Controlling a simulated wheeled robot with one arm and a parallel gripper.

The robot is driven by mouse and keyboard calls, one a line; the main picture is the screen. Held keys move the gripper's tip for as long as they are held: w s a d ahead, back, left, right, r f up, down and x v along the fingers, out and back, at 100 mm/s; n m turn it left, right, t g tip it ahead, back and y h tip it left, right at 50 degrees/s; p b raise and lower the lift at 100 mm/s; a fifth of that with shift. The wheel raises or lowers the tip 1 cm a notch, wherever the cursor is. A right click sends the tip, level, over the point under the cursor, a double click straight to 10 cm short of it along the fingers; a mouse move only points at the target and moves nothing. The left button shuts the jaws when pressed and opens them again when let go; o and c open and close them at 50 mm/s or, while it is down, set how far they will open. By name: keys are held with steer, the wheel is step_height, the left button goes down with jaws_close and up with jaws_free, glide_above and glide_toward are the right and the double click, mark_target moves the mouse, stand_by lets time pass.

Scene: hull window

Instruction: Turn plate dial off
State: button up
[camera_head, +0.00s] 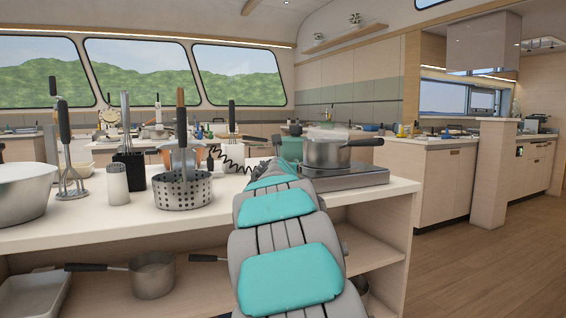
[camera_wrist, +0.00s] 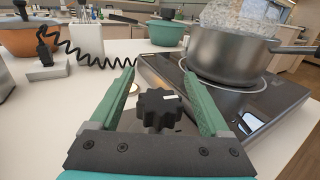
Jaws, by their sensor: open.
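The plate dial (camera_wrist: 160,108) is a black lobed knob with a small white mark on top, at the front of the hot plate in the wrist view. My gripper (camera_wrist: 162,84) is open, its two green fingers on either side of the dial and apart from it in the picture. The hot plate (camera_wrist: 262,106) is a flat dark unit with a shiny top. It also shows in the head view (camera_head: 352,178), where my arm hides the dial. A steel pot (camera_wrist: 226,52) stands on the plate, with a pale, cloudy shape above it.
A black coiled cord (camera_wrist: 90,52) runs across the white counter left of the hot plate. A green pot (camera_wrist: 167,33) stands behind. The floor (camera_head: 480,260) at right is clear.

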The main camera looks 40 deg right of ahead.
jaws_close()
stand_by(0.7)
